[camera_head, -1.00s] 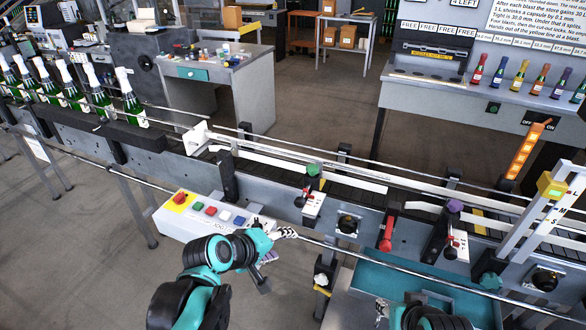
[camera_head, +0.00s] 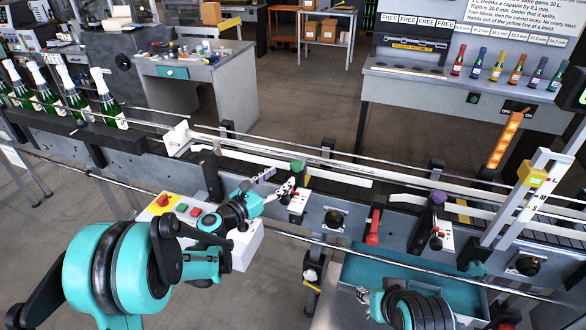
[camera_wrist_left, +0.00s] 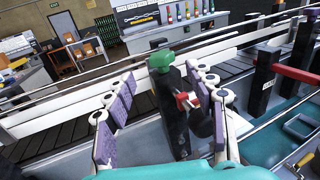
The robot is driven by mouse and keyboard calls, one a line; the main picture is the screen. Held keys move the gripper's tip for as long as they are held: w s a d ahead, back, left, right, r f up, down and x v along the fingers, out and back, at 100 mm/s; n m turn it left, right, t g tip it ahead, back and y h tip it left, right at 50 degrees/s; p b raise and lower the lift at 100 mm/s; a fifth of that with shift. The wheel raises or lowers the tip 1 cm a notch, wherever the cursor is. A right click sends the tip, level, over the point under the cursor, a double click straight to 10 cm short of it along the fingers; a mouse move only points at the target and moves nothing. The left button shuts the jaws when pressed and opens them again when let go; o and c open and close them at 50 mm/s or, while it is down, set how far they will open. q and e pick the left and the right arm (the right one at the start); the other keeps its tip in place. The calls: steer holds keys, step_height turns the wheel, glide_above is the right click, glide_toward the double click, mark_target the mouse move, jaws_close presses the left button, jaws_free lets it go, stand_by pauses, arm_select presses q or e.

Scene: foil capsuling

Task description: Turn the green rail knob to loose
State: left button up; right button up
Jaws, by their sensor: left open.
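The green rail knob (camera_head: 297,165) sits on top of a dark post at the near side of the conveyor. In the left wrist view the green knob (camera_wrist_left: 161,60) is just beyond the fingertips, between them in the picture. A small red handle (camera_wrist_left: 186,101) with a white plate is on the same post, below the knob. My left gripper (camera_head: 278,184) is open, with its fingers spread either side of the post in the left wrist view (camera_wrist_left: 163,90). I see no contact with the knob. My right gripper (camera_head: 362,294) is low at the right; its fingers are too small to judge.
A purple knob (camera_head: 438,198) and a red lever (camera_head: 373,227) stand farther right along the rail. Foil-topped bottles (camera_head: 108,105) stand at the left. A teal tray (camera_head: 420,280) is at the lower right.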

mark_target(292, 168)
arm_select(q)
steer(key=b+x, duration=0.1)
steer(key=x, duration=0.6)
steer(key=c, duration=1.2)
